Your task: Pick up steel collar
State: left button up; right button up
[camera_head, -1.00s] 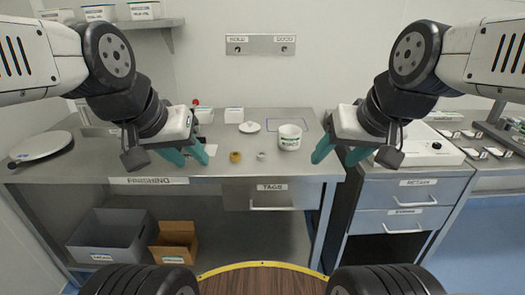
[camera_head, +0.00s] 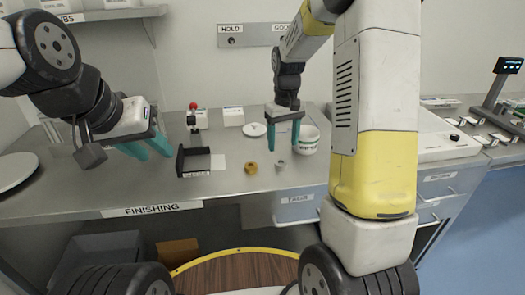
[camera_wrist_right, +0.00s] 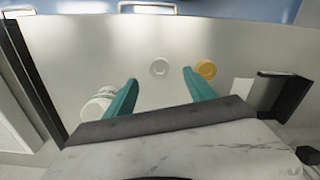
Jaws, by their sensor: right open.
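The steel collar (camera_head: 280,164) is a small grey ring lying on the steel bench. In the right wrist view the steel collar (camera_wrist_right: 160,67) shows as a pale ring between the fingertips, beyond them. My right gripper (camera_head: 283,140) is open and empty, its fingers pointing down above the bench close to the steel collar; no contact is visible. Its fingers also frame the ring in the right wrist view (camera_wrist_right: 160,78). My left gripper (camera_head: 153,150) is open and empty over the left part of the bench.
A brass-coloured ring (camera_head: 251,168) lies just left of the steel collar. A white labelled cup (camera_head: 307,140) stands close behind on the right. A black holder (camera_head: 193,161), a white dish (camera_head: 257,129) and a white box (camera_head: 233,116) are on the bench. The front strip is clear.

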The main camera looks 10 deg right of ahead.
aim_at(281, 162)
jog(key=f, duration=0.5)
jog(key=w+f, duration=0.1)
jog(key=f, duration=0.2)
jog(key=shift+f, duration=0.15)
grip_shut()
